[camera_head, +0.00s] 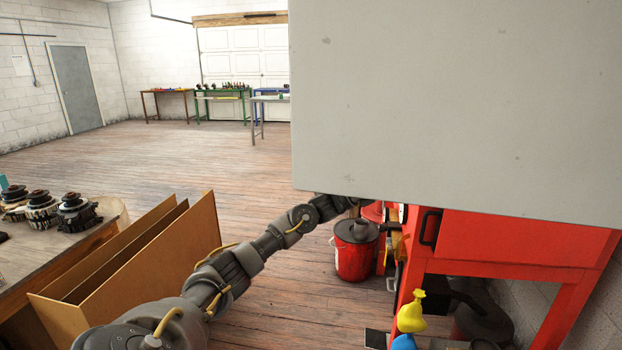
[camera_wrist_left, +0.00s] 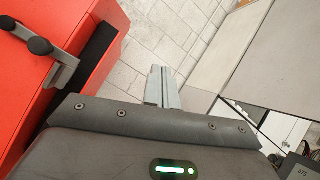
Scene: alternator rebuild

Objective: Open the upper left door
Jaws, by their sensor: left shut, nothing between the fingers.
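A large plain grey panel (camera_head: 455,100), which looks like a cabinet door, fills the upper right of the head view. My left arm reaches in from the lower left, and its far end passes behind the panel's lower edge, so the gripper is hidden there. In the left wrist view my left gripper (camera_wrist_left: 161,76) has its fingers together with nothing between them. Grey flat panels (camera_wrist_left: 270,65) stand to the right of the fingers, apart from them. Below them an opening shows dark items inside. My right gripper is in neither view.
A red cabinet or bench (camera_head: 520,240) stands below the grey panel; a red body with a black-knobbed clamp (camera_wrist_left: 62,60) is left of the fingers. A red bucket (camera_head: 355,250) is on the floor. A table (camera_head: 110,225) with alternators stands left.

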